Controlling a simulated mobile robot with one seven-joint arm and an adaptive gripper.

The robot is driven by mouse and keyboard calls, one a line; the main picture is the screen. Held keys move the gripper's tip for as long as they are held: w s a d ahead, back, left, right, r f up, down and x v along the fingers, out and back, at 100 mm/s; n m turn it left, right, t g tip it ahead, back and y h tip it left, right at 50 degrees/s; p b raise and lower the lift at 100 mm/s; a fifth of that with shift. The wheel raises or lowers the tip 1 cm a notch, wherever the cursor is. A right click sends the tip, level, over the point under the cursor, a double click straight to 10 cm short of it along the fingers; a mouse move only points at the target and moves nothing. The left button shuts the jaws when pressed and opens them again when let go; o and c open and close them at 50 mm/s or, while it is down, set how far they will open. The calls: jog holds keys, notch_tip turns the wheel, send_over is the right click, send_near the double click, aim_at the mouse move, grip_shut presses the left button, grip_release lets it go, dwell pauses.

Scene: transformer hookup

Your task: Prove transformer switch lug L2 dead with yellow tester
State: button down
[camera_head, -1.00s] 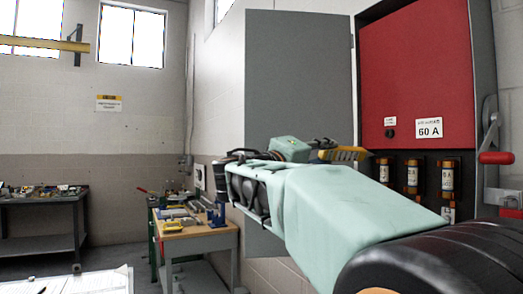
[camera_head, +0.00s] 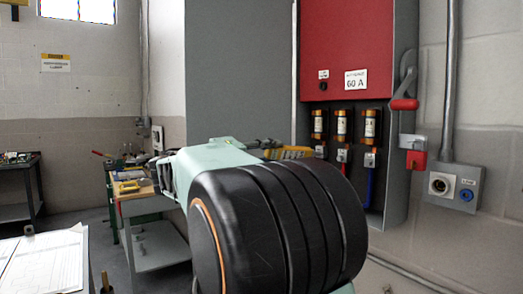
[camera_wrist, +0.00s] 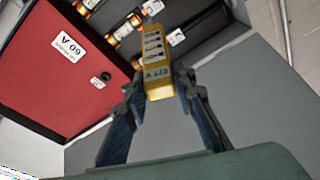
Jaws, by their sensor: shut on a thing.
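My gripper (camera_wrist: 161,88) is shut on the yellow tester (camera_wrist: 158,60), seen in the wrist view with a display and dark markings on its face. In the head view the tester (camera_head: 288,153) shows beyond my arm, at the left of the fuse bay, and my fingers are mostly hidden. The open switch box has a red panel (camera_head: 345,45) marked 60 A. Below it are three fuses, the middle one (camera_head: 342,125) among them, with small white labels underneath, such as the middle label (camera_head: 343,155). I cannot read which is L2, or tell whether the tester touches anything.
The grey door (camera_head: 240,70) stands open left of the box. A red-handled lever (camera_head: 404,104) is on the box's right side, with a red-and-white fitting (camera_head: 414,150) below it. A grey socket box (camera_head: 453,188) is on the wall. A workbench (camera_head: 150,203) stands at left.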

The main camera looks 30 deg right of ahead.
aim_at(289, 151)
jog(key=shift+s+p+x, duration=0.2)
jog(key=shift+p+x, duration=0.1)
jog(key=shift+x, duration=0.75)
jog(key=shift+s+p+x, duration=0.2)
jog(key=shift+p+x, duration=0.1)
jog(key=shift+x, duration=0.7)
jog(key=shift+s+p+x, duration=0.2)
jog(key=shift+p+x, duration=0.1)
jog(key=shift+x, duration=0.75)
jog(key=shift+d, duration=0.75)
jog(key=shift+b, duration=0.55)
jog(key=shift+a+f+b, duration=0.15)
jog(key=shift+a+b, duration=0.15)
jog(key=shift+a, duration=0.15)
jog(key=shift+w+b+v, duration=0.2)
jog(key=shift+b+v, duration=0.1)
jog(key=shift+v, duration=0.7)
jog(key=shift+w+b+v, duration=0.2)
jog(key=shift+b+v, duration=0.15)
jog(key=shift+v, duration=0.65)
jog(key=shift+w+b+v, duration=0.2)
jog(key=shift+b+v, duration=0.1)
jog(key=shift+v, duration=0.65)
jog(key=shift+a, duration=0.15)
